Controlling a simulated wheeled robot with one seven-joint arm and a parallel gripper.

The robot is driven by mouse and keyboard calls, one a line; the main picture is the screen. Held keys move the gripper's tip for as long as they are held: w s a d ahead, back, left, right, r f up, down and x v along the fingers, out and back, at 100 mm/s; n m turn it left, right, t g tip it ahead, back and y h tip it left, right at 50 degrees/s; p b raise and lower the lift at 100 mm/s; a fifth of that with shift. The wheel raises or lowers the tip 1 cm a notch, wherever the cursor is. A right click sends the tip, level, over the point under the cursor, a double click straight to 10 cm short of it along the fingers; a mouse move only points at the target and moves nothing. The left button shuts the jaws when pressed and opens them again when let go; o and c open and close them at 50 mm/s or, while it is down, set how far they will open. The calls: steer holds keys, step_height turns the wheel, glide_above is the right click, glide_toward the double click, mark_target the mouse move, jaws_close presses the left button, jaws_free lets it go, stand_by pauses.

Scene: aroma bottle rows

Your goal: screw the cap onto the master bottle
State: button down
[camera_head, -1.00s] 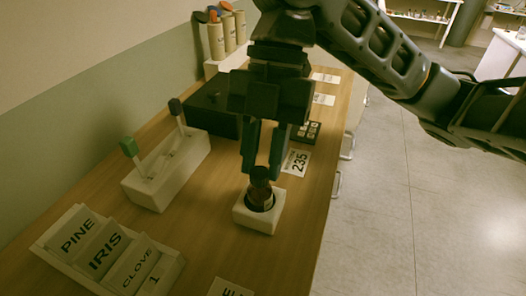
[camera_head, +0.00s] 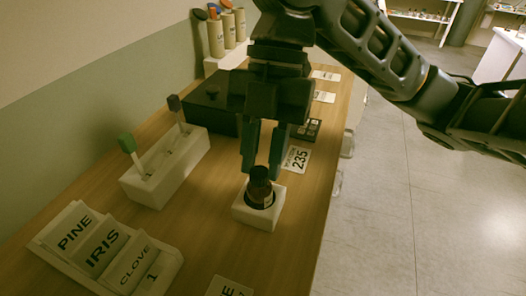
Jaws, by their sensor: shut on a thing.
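The master bottle (camera_head: 266,200) is dark brown with a pale label and stands upright in a white square holder (camera_head: 256,218) on the wooden bench. A dark cap (camera_head: 260,174) is at the top of the bottle, between the tips of my gripper (camera_head: 262,170). My gripper points down from above and is shut on the cap. The fingers partly hide the cap, so I cannot tell how far it is seated on the neck.
A white rack (camera_head: 165,175) with green and dark-topped droppers stands left. Cards reading PINE, IRIS and CLOVE rest in a white stand (camera_head: 72,262) at front left. A black box (camera_head: 212,108), a dark keypad-like block (camera_head: 308,130) and a 235 card (camera_head: 296,159) lie behind.

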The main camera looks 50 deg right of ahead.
steer(key=c, duration=0.8)
jaws_free()
steer(key=shift+r, duration=0.1)
steer(key=shift+c, duration=0.3)
step_height(320, 180, up, 7)
steer(key=p, duration=0.5)
steer(key=shift+p, duration=0.3)
steer(key=shift+s, duration=0.1)
